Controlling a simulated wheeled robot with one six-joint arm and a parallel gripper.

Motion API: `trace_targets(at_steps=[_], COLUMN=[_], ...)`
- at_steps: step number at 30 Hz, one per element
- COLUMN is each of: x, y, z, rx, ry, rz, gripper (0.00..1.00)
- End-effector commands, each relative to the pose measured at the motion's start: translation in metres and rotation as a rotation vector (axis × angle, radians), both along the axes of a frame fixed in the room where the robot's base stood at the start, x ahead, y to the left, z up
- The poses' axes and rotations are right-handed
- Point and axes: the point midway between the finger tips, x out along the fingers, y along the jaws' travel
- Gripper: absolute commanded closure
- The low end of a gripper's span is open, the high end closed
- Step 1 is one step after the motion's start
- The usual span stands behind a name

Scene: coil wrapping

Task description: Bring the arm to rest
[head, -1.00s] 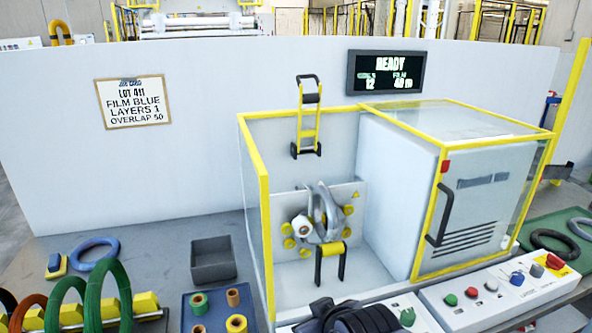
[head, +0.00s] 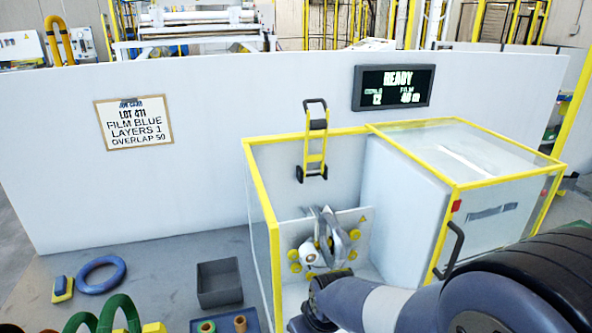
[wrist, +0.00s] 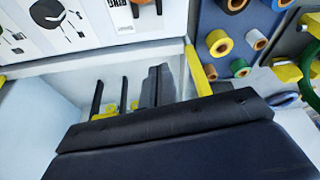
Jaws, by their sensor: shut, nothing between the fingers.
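My gripper (wrist: 158,84) shows in the wrist view as dark fingers pressed together, with nothing between them. It is over the open cell of the wrapping machine. In the head view my dark arm crosses the lower right, and I cannot make out the fingertips there. The wrapping machine (head: 249,165) has a yellow frame. Inside it a grey ring (head: 325,226) stands among yellow rollers, with a white roll (head: 308,253) beside it. Two black prongs (wrist: 97,98) with yellow parts show beside my fingers in the wrist view.
A display (head: 391,88) reads READY. A grey bin (head: 219,285), a blue ring (head: 101,274) and green rings (head: 118,312) lie left of the machine. The wrist view shows a yellow film roll (wrist: 218,43) and a green one (wrist: 240,68). My arm hides most of the control panel.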

Motion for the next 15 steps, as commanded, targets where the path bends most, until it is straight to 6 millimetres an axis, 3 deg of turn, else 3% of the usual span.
trace_targets(at_steps=[15], x=[0.0111], y=[0.0028], z=[-0.0037], rx=[-0.044], ry=[0.157], rz=[-0.001], gripper=[1.00])
